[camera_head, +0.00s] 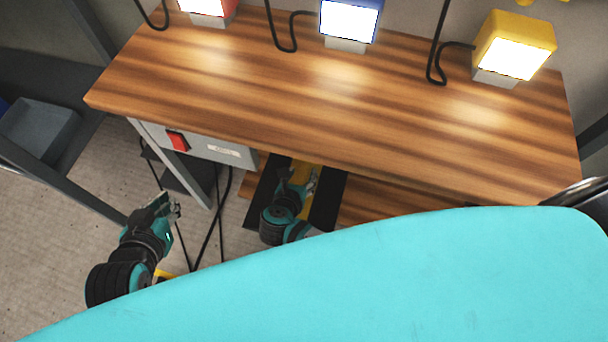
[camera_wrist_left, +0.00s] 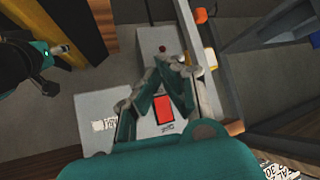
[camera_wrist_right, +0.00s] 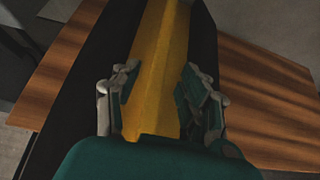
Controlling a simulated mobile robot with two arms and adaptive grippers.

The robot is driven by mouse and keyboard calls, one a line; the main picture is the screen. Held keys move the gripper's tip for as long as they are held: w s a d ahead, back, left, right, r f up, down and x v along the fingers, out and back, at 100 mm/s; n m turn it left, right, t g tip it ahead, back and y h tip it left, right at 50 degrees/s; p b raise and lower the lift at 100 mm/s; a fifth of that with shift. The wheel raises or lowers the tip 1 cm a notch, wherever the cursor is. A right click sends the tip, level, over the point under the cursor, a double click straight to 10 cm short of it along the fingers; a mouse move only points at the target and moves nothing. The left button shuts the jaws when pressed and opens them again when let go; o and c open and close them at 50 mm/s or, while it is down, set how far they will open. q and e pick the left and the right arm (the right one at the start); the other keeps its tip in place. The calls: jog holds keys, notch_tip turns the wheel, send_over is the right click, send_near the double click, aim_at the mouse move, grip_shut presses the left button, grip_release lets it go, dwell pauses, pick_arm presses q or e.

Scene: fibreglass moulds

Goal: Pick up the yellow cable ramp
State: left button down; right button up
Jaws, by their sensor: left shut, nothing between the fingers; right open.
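The yellow cable ramp (camera_wrist_right: 158,70) has a long yellow middle strip with black sides and lies on the wooden lower shelf below the bench top. In the head view its black side (camera_head: 326,202) shows under the bench edge, and part of it is hidden by my right arm. My right gripper (camera_wrist_right: 152,90) is open, with its fingers either side of the yellow strip; I cannot tell whether they touch it. It also shows in the head view (camera_head: 300,180). My left gripper (camera_head: 168,203) is shut and empty, left of the bench; it also shows in the left wrist view (camera_wrist_left: 174,68).
The wooden bench top (camera_head: 300,95) overhangs the shelf. A grey box with a red switch (camera_head: 178,141) hangs under its left front, with black cables below. Red, blue and yellow lamps (camera_head: 515,48) stand along the back. A large turquoise surface (camera_head: 330,285) fills the foreground.

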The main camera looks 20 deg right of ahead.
jog(key=shift+b+x, duration=0.3)
jog(key=shift+x, duration=0.75)
pick_arm(q)
jog(key=w+r+t, duration=0.1)
jog(key=w+d+r+t, duration=0.1)
jog(key=r, duration=0.1)
jog(key=shift+w+d+r+t+h, duration=0.1)
jog(key=shift+w+d+t+h, duration=0.05)
jog(key=shift+w+t+h, duration=0.2)
pick_arm(e)
jog(key=shift+c, duration=0.2)
grip_shut()
jog(key=shift+r, duration=0.15)
